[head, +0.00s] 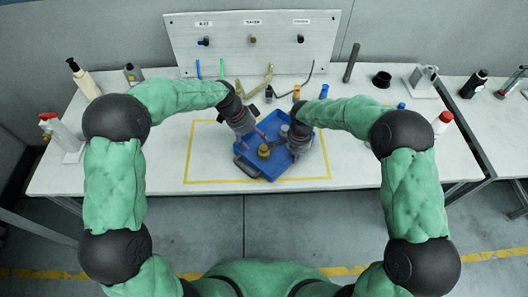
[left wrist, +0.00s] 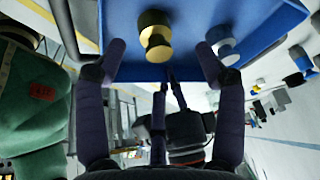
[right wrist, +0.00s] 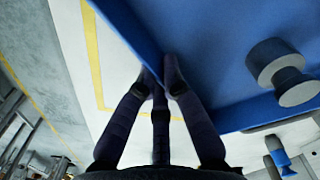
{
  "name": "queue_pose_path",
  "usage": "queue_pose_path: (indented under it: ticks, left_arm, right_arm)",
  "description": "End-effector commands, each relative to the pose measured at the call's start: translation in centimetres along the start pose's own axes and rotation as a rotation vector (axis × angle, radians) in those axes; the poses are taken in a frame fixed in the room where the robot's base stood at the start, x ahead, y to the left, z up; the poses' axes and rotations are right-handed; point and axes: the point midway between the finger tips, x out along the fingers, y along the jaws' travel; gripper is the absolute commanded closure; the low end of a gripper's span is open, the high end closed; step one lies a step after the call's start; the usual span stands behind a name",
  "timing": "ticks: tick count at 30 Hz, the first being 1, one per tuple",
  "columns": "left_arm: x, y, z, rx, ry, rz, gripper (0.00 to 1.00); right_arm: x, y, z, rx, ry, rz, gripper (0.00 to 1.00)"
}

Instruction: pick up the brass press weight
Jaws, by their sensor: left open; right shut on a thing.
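The brass press weight (head: 263,151) stands in the blue tray (head: 243,160), near the tray's left side. In the left wrist view the weight (left wrist: 155,38) is a yellow-brass knob shape with a dark top, ahead of and between my open left fingers (left wrist: 160,58), not touched by them. In the head view my left gripper (head: 258,136) is above the tray, just behind the weight. My right gripper (head: 294,157) is at the tray's right side. In the right wrist view its fingers (right wrist: 166,82) are closed on the tray's wall (right wrist: 140,35). The weight is not in the right wrist view.
A grey weight (right wrist: 280,75) also stands in the tray, close to my right gripper. A yellow outline (head: 185,165) on the white table surrounds the tray. A pegboard panel (head: 225,60) stands behind. Bottles and tools stand around the table's edges.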

Motion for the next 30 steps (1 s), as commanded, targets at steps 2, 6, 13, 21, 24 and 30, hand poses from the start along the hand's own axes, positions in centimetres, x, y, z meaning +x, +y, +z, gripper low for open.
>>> queue_pose_path:
  ticks: [2,6,13,21,24,30]
  left_arm:
    - [1.0,0.0,0.0,0.0,0.0,0.001,0.3]
    - [1.7,0.0,0.0,0.0,0.0,-0.001,0.3]
    - [4.3,0.6,-0.1,0.0,-0.001,0.002,0.3]
    - [6.9,0.6,-0.2,0.0,0.0,-0.001,0.3]
    - [7.0,0.6,-0.2,0.0,0.0,-0.001,0.3]
    - [6.9,0.6,-0.2,0.0,0.0,-0.001,0.5]
  right_arm:
    - [-0.1,-0.1,-0.1,0.001,0.002,-0.002,1.0]
    - [-0.1,-0.1,-0.1,0.001,0.002,-0.002,1.0]
    - [-0.1,-0.1,-0.1,0.001,0.002,-0.002,1.0]
    - [-0.1,-0.1,-0.1,0.001,0.002,-0.002,1.0]
    - [-0.1,-0.1,-0.1,0.001,0.002,-0.002,1.0]
    - [-0.1,-0.1,-0.1,0.001,0.002,-0.003,1.0]
